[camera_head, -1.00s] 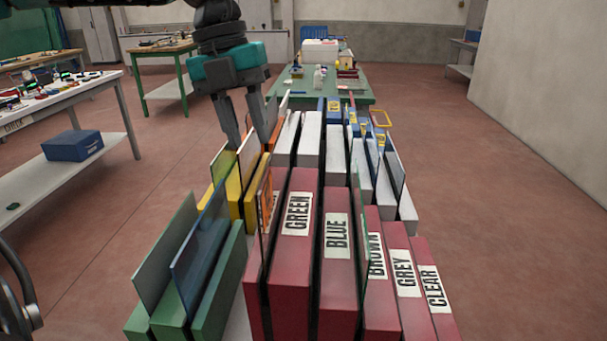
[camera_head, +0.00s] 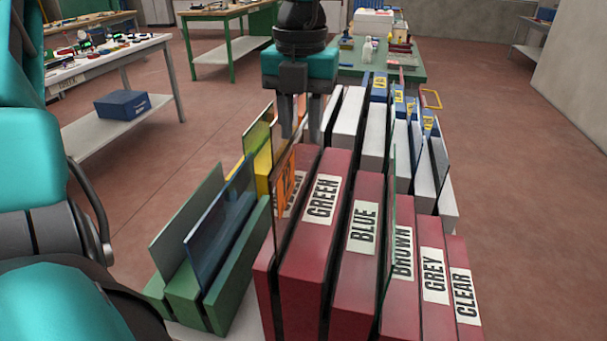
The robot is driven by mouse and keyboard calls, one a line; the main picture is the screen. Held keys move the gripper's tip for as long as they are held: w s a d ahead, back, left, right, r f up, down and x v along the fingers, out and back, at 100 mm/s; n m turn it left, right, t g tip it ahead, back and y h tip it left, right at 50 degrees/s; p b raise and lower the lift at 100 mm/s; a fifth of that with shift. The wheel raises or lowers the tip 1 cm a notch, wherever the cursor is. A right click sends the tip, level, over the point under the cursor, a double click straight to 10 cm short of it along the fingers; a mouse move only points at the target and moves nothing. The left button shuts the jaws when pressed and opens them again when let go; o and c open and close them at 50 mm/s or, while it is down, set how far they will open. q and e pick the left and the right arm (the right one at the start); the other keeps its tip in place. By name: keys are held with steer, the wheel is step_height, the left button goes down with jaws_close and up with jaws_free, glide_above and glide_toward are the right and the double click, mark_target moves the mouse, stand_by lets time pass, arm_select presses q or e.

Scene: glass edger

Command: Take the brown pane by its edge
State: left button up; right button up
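My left gripper (camera_head: 301,132) points straight down over the left part of the rack, its two fingers apart. Its fingertips are near a brownish-tinted pane (camera_head: 284,168), which stands upright beside the maroon blocks with an orange mark showing at it; I cannot tell whether they touch it or whether it is the brown pane. An olive-tinted pane (camera_head: 257,130) stands left of the gripper in the yellow holder (camera_head: 263,165). A thin pane (camera_head: 392,195) stands nearly edge-on by the maroon block labelled BROWN (camera_head: 402,265). My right gripper is not in view.
Grey-green (camera_head: 188,220) and blue (camera_head: 220,220) panes stand in the green holder (camera_head: 240,270) at front left. More panes stand among white blocks (camera_head: 375,140) at the right. Behind is a green table (camera_head: 400,72); a side table (camera_head: 125,55) is at left.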

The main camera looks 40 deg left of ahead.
mark_target(304, 145)
arm_select(q)
steer(key=f, duration=0.4)
steer(key=shift+w+f, duration=0.2)
steer(key=shift+w, duration=0.1)
jaws_close()
steer(key=shift+r, duration=0.1)
stand_by(1.0)
